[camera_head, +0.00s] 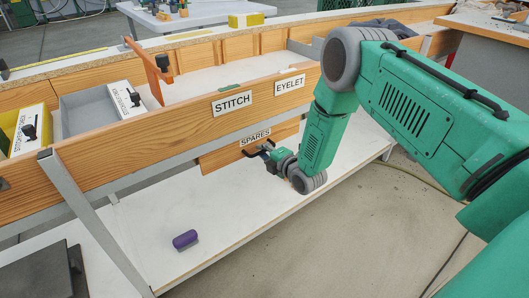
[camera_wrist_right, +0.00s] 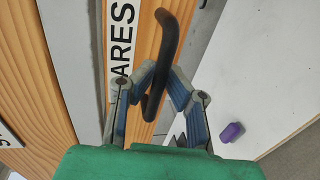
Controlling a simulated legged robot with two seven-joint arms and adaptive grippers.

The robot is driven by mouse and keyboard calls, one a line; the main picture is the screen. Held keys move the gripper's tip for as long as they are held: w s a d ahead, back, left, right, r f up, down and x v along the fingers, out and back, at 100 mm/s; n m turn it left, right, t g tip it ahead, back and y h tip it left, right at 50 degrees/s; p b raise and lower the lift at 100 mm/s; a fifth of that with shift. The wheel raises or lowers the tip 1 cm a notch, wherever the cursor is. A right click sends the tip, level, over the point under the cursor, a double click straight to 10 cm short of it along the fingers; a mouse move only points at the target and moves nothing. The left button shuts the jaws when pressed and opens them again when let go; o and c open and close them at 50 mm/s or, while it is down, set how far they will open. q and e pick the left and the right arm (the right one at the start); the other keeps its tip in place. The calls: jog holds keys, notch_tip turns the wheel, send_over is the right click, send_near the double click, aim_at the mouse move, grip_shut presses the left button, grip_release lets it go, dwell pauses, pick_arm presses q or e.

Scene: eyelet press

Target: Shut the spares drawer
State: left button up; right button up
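The spares drawer (camera_head: 222,156) has a wooden front with a white SPARES label and hangs below the bench's wooden apron. How far it stands out is hard to tell. Its dark bar handle (camera_wrist_right: 172,38) runs across the wrist view beside the label. My right gripper (camera_head: 266,150) is at the drawer front. In the right wrist view its two blue-grey fingers (camera_wrist_right: 160,78) bend in from both sides and close on the handle. The drawer's inside is hidden. My left gripper is in neither view.
A purple object (camera_head: 185,240) lies on the white lower shelf (camera_head: 225,222), clear of the drawer. The apron above carries STITCH (camera_head: 232,103) and EYELET (camera_head: 289,84) labels. A grey bin (camera_head: 88,108) and an orange upright (camera_head: 150,70) stand on the left.

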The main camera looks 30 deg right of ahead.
jog(key=shift+o, duration=1.2)
jog(key=shift+w, duration=0.1)
jog(key=v, duration=1.2)
jog(key=shift+a, duration=0.1)
jog(key=s+a+m+g+p, duration=0.3)
jog(key=s+m+g+p, duration=0.1)
jog(key=s, duration=0.6)
jog(key=s+a+m+g+h+p, duration=0.1)
jog(key=s+a+m+g+p, duration=0.2)
jog(key=s+m+g, duration=0.3)
jog(key=s+a+m+g+p, duration=0.3)
jog(key=s+m+g+p, duration=0.2)
jog(key=s, duration=1.1)
jog(key=m, duration=0.3)
jog(key=shift+a+f, duration=0.35)
jog(key=shift+a, duration=0.05)
